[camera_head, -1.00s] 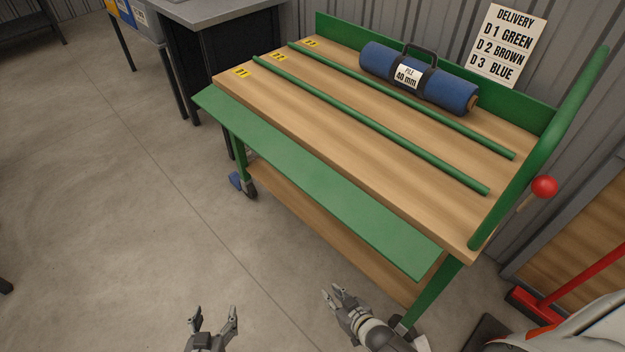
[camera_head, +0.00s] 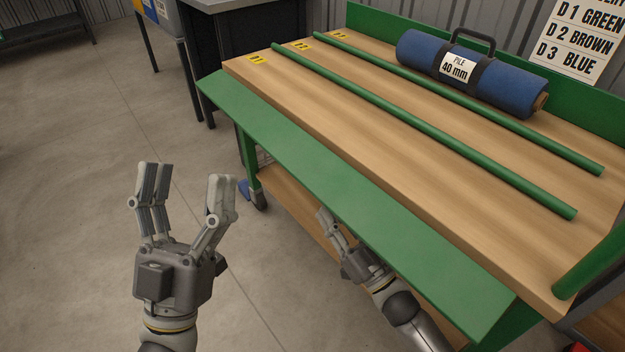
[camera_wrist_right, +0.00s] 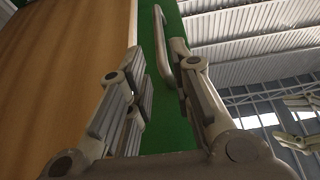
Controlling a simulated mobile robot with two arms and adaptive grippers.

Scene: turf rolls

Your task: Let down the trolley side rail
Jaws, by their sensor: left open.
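The green side rail (camera_head: 340,185) runs as a flat panel along the near long edge of the trolley's wooden deck (camera_head: 420,185). It stands out from that edge; I cannot tell its exact angle. My right gripper (camera_head: 328,222) is at the panel's outer edge, partly hidden by it. In the right wrist view my right gripper (camera_wrist_right: 158,62) has its fingers apart. A pale bar handle (camera_wrist_right: 160,35) on the green surface shows beyond and between the fingertips; I see no grip on it. My left gripper (camera_head: 180,182) is open and empty, left of the trolley over the floor.
A blue turf roll (camera_head: 415,57) with a black handle lies at the back of the deck. Two green bars (camera_head: 420,130) run along the deck. A lower wooden shelf (camera_head: 290,200) is under it. A grey bench (camera_head: 240,30) stands behind left. The floor at left is clear.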

